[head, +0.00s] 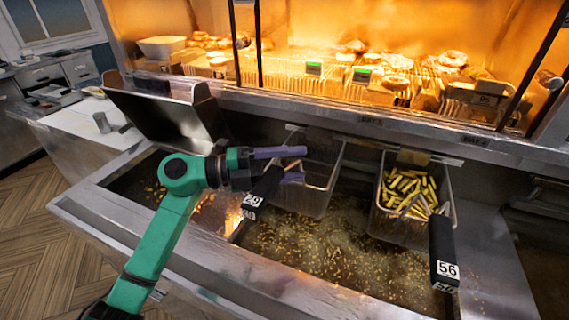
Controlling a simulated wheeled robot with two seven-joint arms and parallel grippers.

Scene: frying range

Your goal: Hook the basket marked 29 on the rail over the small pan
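The basket marked 29 (318,192) is an empty-looking metal basket at the centre, with its back top edge at the rear of the fryer. Its black handle (265,186) slopes toward the front left and bears the 29 label. My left gripper (298,165) is at the upper end of this handle, its two purple fingers spread apart. The lower finger overlaps the handle and basket in the picture; I cannot tell whether they touch. The rear rail (447,160) shows beside the other basket. Which pan is the small one is unclear. My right gripper is out of view.
The basket marked 56 (453,204) hangs at the right, full of fries, its black handle (444,250) pointing forward. Oil with floating crumbs (330,250) lies below. A raised metal lid (165,112) stands at the left. A lit food shelf (340,85) runs behind.

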